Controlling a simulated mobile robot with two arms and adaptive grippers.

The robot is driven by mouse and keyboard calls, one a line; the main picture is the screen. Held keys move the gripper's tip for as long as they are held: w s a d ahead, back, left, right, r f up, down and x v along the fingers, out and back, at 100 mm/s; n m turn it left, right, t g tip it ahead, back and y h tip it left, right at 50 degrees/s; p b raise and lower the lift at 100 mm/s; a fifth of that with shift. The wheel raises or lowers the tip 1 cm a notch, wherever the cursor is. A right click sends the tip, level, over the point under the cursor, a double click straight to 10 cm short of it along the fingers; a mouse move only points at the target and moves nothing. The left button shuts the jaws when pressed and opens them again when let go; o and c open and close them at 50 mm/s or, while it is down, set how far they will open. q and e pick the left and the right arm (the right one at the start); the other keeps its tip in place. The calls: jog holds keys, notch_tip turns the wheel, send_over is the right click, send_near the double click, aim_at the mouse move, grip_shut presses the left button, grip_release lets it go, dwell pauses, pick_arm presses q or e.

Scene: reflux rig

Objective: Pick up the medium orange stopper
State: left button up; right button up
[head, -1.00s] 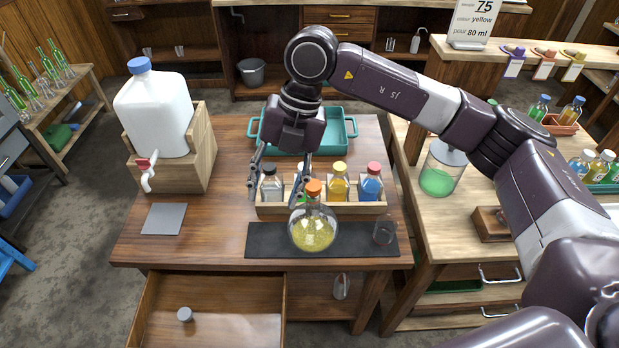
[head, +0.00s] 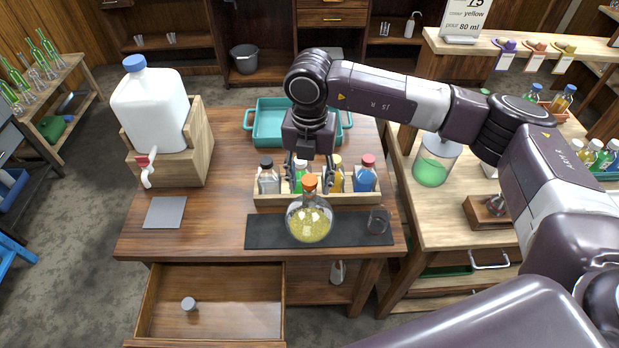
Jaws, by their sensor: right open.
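The orange stopper (head: 310,182) sits in the neck of a round flask (head: 310,218) that holds yellow grains or liquid. The flask stands on the dark mat (head: 268,229) near the front of the wooden table. My right gripper (head: 309,186) points down around the stopper's place in the picture, one finger on each side, open. I cannot tell its exact depth relative to the stopper. The stopper is not gripped. My left gripper is not in view.
A wooden rack (head: 345,200) with several capped bottles stands just behind the flask. A small glass (head: 378,221) is at the mat's right end. A teal tray (head: 267,124), a white jug (head: 150,110) and an open drawer (head: 225,315) surround the work area.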

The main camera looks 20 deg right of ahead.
aim_at(309, 180)
jog(key=c, duration=1)
jog(key=shift+o, duration=0.2)
jog(key=shift+r, duration=0.1)
notch_tip(309, 180, up, 20)
jog(key=b, duration=0.4)
jog(key=shift+b, duration=0.3)
